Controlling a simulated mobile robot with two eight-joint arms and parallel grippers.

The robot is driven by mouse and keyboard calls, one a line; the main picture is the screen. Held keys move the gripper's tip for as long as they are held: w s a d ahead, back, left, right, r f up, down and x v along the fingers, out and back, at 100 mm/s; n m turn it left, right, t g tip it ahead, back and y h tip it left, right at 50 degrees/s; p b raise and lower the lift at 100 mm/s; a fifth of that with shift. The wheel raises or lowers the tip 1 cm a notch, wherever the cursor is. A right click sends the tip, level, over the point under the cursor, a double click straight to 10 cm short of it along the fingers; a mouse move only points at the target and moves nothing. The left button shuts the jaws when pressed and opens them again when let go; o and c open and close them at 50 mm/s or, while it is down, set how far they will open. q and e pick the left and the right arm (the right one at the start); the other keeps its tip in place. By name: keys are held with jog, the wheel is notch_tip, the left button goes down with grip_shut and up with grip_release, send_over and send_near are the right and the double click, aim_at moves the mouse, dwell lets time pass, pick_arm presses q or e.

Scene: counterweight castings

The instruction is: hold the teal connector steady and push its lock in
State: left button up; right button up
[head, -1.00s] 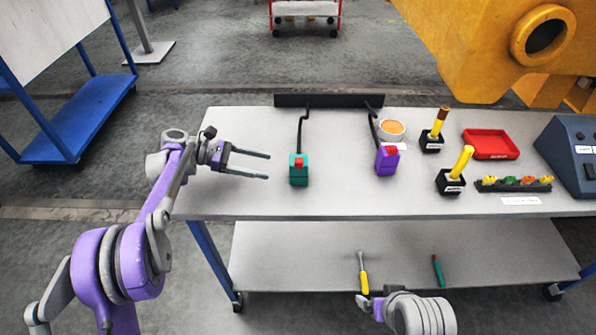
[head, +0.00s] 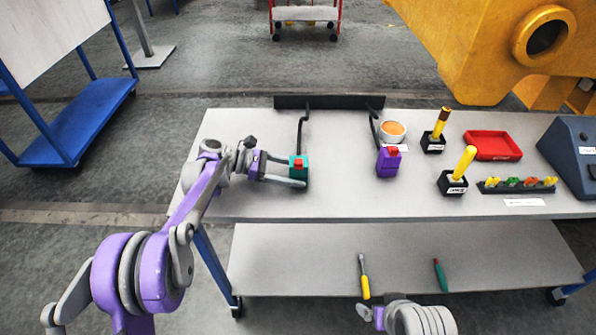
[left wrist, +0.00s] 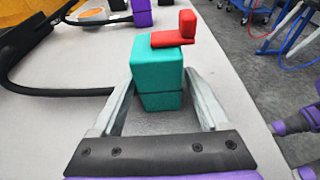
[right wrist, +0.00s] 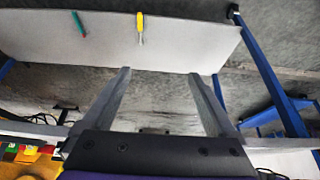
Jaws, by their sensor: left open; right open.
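The teal connector (head: 300,173) stands upright on the table, a black cable running back from it. Its red lock (head: 298,162) sits on top and sticks out to one side; the lock (left wrist: 176,38) shows clearly in the left wrist view. My left gripper (head: 298,175) is open, its fingers reaching either side of the teal connector (left wrist: 158,75). In the left wrist view the fingertips (left wrist: 160,85) flank the block, with a gap visible on at least one side. My right gripper (right wrist: 157,72) is open and empty, low in front of the table; its fingers show in the right wrist view.
A purple connector (head: 388,165) with a red lock stands to the right. Beyond it are a round orange-topped container (head: 392,131), yellow-handled tools in black holders (head: 453,185), a red tray (head: 492,146) and a blue-grey console (head: 570,160). Screwdrivers (head: 363,277) lie on the lower shelf (head: 300,260).

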pick_arm(q)
jog(key=c, duration=0.8)
pick_arm(e)
jog(key=shift+c, duration=0.3)
jog(key=shift+w+r, duration=0.1)
jog(key=shift+r, duration=0.05)
jog(key=shift+c, duration=1.2)
jog(key=w+a+r+n, duration=0.2)
jog(key=w+r, duration=0.1)
jog(key=w+a+r+n+y, duration=0.1)
jog(key=w+a+r+n, duration=0.1)
jog(key=w+r+n, duration=0.1)
jog(key=w+a+r+n+y, duration=0.1)
jog(key=w+r+n, duration=0.1)
jog(key=r, duration=0.3)
jog(key=shift+w+a+n, duration=0.3)
jog(key=shift+w+a, duration=0.1)
jog(key=shift+w, duration=0.4)
grip_shut()
jog(key=w+a+r+n+y, duration=0.2)
jog(key=w+a+r+n, duration=0.5)
jog(key=r, duration=0.5)
jog(key=shift+w+n+t+y, duration=0.35)
jog(key=shift+w+n, duration=0.45)
jog(key=shift+n, duration=0.3)
jog(key=shift+a, duration=0.1)
